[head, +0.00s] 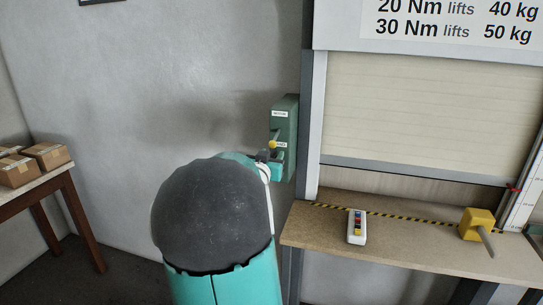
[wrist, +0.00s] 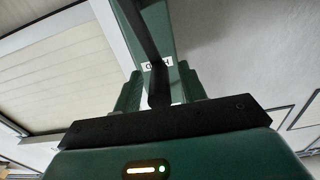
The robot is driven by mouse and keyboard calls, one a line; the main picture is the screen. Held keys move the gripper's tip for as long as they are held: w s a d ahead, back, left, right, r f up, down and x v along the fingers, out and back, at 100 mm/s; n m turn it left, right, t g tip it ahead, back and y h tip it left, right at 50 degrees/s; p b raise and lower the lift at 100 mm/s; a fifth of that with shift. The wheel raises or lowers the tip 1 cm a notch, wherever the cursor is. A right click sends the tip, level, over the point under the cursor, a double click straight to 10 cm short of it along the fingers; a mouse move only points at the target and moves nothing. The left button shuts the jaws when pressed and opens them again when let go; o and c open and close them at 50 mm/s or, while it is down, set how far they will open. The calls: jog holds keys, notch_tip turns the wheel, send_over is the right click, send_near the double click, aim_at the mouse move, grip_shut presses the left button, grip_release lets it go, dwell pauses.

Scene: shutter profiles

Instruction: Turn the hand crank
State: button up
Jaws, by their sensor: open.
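A green wall box (head: 288,125) beside the shutter frame carries two small labels, the lower seeming to read HAND, and a yellow knob (head: 273,145). My gripper (head: 270,166) is at the lower part of this box, partly hidden by my arm. In the wrist view my gripper (wrist: 160,75) is open, with a finger on either side of a dark bar (wrist: 138,25) that runs in front of an upside-down HAND label (wrist: 157,65). I cannot tell whether they touch. A yellow block with a grey rod (head: 478,224), possibly the crank, stands on the shelf at the right, away from my gripper.
A striped strip runs along the shelf. A table at the left bears cardboard boxes (head: 47,155). Floor between table and my arm looks clear.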

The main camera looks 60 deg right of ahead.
jog(key=shift+d, duration=0.45)
grip_shut()
jog(key=shift+s, duration=0.1)
